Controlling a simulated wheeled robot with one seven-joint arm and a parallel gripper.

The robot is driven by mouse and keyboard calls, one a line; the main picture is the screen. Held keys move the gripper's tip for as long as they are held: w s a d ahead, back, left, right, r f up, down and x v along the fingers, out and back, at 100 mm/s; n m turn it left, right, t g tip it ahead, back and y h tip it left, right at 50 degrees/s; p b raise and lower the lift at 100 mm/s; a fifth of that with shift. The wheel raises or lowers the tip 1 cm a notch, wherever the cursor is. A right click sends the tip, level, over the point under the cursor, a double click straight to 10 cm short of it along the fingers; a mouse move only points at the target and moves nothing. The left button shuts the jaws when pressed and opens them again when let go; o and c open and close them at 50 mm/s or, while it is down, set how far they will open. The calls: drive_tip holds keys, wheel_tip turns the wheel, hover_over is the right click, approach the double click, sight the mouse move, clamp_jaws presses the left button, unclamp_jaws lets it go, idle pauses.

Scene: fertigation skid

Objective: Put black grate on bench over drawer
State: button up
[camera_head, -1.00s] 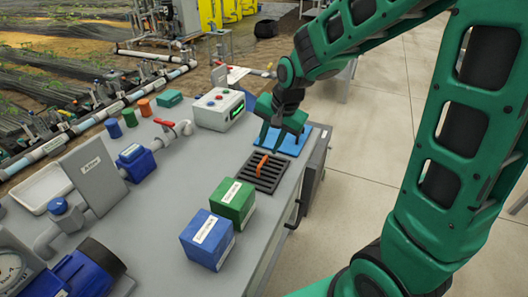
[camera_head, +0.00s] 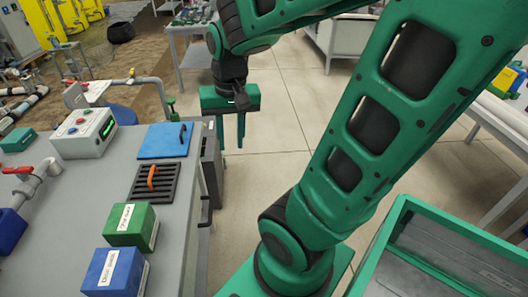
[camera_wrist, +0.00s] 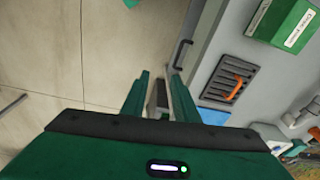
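The black grate (camera_head: 154,183), slatted with an orange handle (camera_head: 152,177), lies flat on the grey bench (camera_head: 60,215) near its right edge. It also shows in the wrist view (camera_wrist: 229,82). My gripper (camera_head: 231,145) is in the air beyond the bench's right edge, over the floor, apart from the grate. Its two fingers (camera_wrist: 158,92) are spread with nothing between them. The drawer front below the bench edge is partly seen, with a dark handle (camera_wrist: 181,55) in the wrist view.
A blue plate (camera_head: 165,141) with a dark handle lies just behind the grate. Green (camera_head: 131,226) and blue (camera_head: 115,272) boxes stand in front of it. A white control box (camera_head: 84,134) is at left. Open floor (camera_head: 285,130) lies right of the bench.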

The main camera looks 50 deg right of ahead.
drive_tip(key=s+d+n+g, duration=0.1)
drive_tip(key=s+d, duration=0.1)
drive_tip(key=s, duration=0.9)
drive_tip(key=shift+f, duration=0.1)
drive_tip(key=shift+w+f+g, duration=0.25)
drive_tip(key=shift+w+g, duration=0.05)
drive_tip(key=shift+w, duration=0.35)
